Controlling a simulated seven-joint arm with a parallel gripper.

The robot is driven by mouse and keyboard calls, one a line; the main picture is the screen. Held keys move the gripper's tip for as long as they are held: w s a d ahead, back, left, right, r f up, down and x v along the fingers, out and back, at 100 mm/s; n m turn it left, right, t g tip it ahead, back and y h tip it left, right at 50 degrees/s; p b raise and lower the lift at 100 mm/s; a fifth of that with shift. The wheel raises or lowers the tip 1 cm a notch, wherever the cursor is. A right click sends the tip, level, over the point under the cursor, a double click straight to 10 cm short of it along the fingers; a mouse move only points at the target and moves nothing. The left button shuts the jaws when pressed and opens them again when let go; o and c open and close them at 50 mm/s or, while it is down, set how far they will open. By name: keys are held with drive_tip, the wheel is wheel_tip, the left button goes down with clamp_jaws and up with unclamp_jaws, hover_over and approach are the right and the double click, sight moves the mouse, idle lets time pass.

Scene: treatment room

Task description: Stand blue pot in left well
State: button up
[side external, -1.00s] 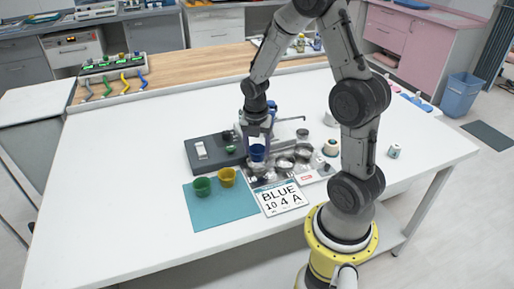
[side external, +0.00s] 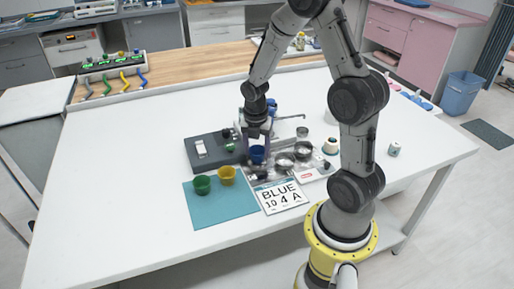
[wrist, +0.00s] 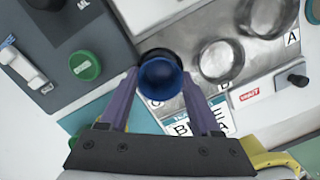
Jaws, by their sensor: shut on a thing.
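A blue pot (side external: 257,153) is held between the fingers of my gripper (side external: 258,146), which is shut on it. In the wrist view the pot (wrist: 161,76) sits between the two purple fingertips (wrist: 160,82). It is over the left end of a shiny metal plate (wrist: 184,108) with round wells. Two open wells, a nearer one (wrist: 221,61) and a farther one (wrist: 270,15), show to the right of the pot. The plate's area directly under the pot is hidden, so I cannot tell whether the pot touches it.
A teal mat (side external: 232,208) holds a green pot (side external: 202,185) and a yellow pot (side external: 227,175). A card (side external: 282,197) reads "BLUE 10 4 A". A dark grey device (side external: 208,158) with a green knob (wrist: 85,65) stands left of the plate. The table's front left is clear.

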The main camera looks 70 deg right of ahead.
sight(256, 162)
drive_tip(key=shift+f, duration=0.2)
drive_tip(key=shift+r, duration=0.45)
drive_tip(key=shift+r, duration=0.35)
drive_tip(key=shift+f, duration=0.75)
idle(0.9)
drive_tip(key=o, duration=1)
drive_tip(key=shift+o, duration=0.2)
drive_tip(key=shift+r, duration=0.1)
wheel_tip(256, 162, up, 11)
drive_tip(key=a, duration=0.1)
drive_tip(key=shift+a, duration=0.15)
